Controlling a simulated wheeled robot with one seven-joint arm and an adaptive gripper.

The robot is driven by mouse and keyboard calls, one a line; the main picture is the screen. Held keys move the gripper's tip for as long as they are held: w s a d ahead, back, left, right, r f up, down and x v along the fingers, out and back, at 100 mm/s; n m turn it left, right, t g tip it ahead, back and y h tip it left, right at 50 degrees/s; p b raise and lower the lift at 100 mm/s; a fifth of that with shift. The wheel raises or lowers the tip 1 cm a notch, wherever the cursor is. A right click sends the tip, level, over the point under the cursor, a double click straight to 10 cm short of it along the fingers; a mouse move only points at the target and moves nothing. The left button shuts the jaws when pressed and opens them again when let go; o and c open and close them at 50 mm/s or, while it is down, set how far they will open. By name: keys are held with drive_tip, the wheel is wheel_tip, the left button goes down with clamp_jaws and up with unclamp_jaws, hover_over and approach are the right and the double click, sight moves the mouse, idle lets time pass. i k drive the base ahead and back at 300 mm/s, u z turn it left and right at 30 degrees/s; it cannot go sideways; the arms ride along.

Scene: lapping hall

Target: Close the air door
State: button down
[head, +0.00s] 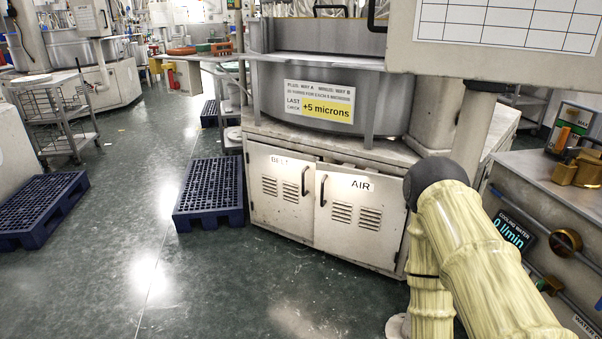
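The air door (357,222) is a worn white cabinet panel labelled AIR, with louvre slots and a dark upright handle (322,190) near its left edge. It sits low on the lapping machine, right of the belt door (280,192). A thin dark gap shows along the air door's top edge, so it looks slightly ajar; how far it stands out is hard to tell. My arm, in a pale yellow cover, partly hides the area at the door's right. My gripper is not in view.
Blue pallets (209,190) and (40,207) lie on the floor at left. A wire trolley (58,122) stands behind. A bench with a cooling water display (513,230) stands close at right. A white board (505,24) overhangs upper right. Floor before the doors is clear.

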sight(360, 216)
drive_tip(key=u, duration=0.3)
drive_tip(key=i, duration=1.1)
drive_tip(key=z, duration=0.5)
